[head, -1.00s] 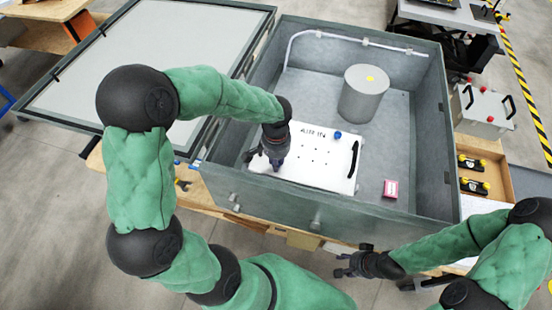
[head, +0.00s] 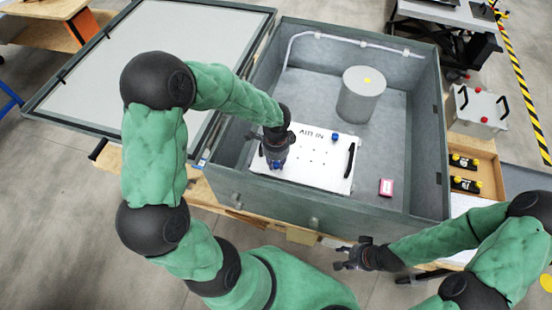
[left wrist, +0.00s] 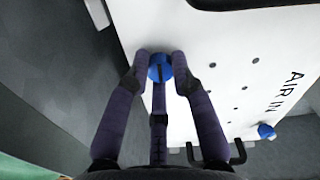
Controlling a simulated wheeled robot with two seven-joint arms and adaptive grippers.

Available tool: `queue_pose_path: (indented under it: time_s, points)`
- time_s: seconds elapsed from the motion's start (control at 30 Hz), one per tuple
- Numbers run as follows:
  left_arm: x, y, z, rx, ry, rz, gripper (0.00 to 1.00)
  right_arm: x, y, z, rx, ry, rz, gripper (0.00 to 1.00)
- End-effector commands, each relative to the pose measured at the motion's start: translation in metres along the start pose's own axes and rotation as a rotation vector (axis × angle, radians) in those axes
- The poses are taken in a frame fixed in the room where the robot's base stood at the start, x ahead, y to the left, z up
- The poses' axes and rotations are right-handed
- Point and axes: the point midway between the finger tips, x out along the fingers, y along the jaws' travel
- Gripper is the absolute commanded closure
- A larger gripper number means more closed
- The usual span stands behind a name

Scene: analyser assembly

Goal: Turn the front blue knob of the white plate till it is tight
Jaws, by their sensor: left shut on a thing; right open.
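The white plate (head: 318,172) lies inside the grey open box, with "AIR IN" lettering, small holes and a black handle. My left gripper (head: 275,166) is over its front-left part. In the left wrist view my left gripper (left wrist: 160,72) is shut on the front blue knob (left wrist: 160,66), its fingers around the knob at the plate's edge. The fingers hide part of the knob. The other blue knob (head: 335,135) sits at the plate's far edge and also shows in the left wrist view (left wrist: 266,131). My right gripper (head: 347,257) is open and empty, outside the box front.
The grey box (head: 262,193) has high walls around the plate. A grey cylinder (head: 361,95) with a yellow dot stands behind the plate. A pink-red small box (head: 386,187) lies to its right. A wooden tray (head: 487,181) with black-and-yellow parts is right of the box.

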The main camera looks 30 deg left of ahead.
Motion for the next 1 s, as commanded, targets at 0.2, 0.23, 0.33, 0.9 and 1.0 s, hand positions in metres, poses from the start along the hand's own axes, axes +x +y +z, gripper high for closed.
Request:
queue_pose_path:
  time_s: [0.2,0.23,0.33,0.9,1.0]
  points:
    - [-0.004,-0.002,-0.001,0.205,0.003,-0.004,1.00,-0.016,-0.006,0.001,0.000,0.000,0.000,0.55]
    - [-0.004,-0.002,-0.001,0.233,0.003,-0.005,1.00,-0.018,-0.006,0.001,0.000,0.000,0.000,0.55]
    - [-0.004,-0.002,-0.001,0.328,0.002,-0.004,1.00,-0.025,-0.009,0.001,0.000,0.000,0.000,0.55]
    - [-0.005,-0.002,-0.001,0.869,0.001,-0.006,1.00,-0.066,-0.024,0.003,0.000,0.000,0.000,0.55]
    - [-0.005,-0.002,-0.001,0.964,0.001,-0.007,1.00,-0.074,-0.026,0.003,0.000,0.000,0.000,0.55]
